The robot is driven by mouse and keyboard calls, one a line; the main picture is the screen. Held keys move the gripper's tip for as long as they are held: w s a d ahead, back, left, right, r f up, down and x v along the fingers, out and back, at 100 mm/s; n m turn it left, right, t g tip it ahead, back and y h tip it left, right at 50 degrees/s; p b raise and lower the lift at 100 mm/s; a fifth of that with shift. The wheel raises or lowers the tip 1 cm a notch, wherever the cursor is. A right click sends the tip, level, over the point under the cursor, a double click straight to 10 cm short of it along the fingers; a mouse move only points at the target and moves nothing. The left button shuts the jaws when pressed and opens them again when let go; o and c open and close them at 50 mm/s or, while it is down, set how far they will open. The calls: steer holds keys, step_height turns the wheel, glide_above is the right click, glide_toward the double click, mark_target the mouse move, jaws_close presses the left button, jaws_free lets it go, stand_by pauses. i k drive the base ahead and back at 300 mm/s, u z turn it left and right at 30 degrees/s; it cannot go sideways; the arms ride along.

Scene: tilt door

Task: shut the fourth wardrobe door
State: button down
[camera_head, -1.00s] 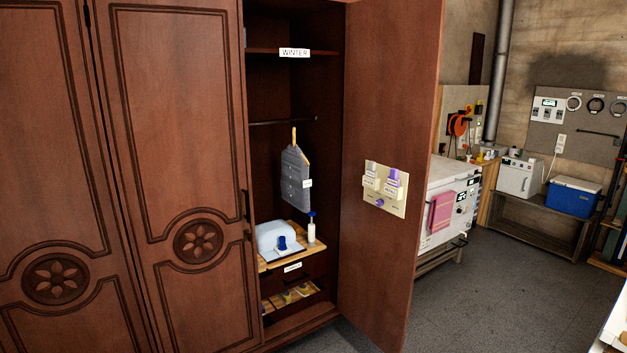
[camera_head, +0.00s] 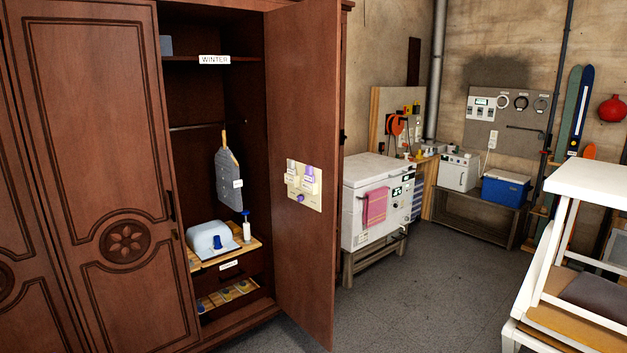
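The wardrobe (camera_head: 100,140) is dark reddish wood and fills the left of the head view. Its rightmost visible door (camera_head: 302,110) stands wide open, swung out toward me, with its inner face showing. A cream panel (camera_head: 304,187) with small holders is fixed on that face. The open compartment holds a grey hanging item (camera_head: 228,178), a light blue bundle (camera_head: 212,238) and a small white bottle (camera_head: 246,228). The door to its left (camera_head: 95,60), with a carved flower roundel, is shut. My gripper is not in view.
Grey floor (camera_head: 400,300) is clear right of the open door. A white chest (camera_head: 375,205) with a pink towel stands behind it. A blue cooler (camera_head: 505,188) is at the back. White stacked furniture (camera_head: 590,185) stands at the near right.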

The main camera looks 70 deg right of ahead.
mark_target(303, 40)
steer(key=k, duration=1.1)
steer(key=z, duration=2.6)
steer(key=i, duration=0.55)
steer(key=z, duration=0.05)
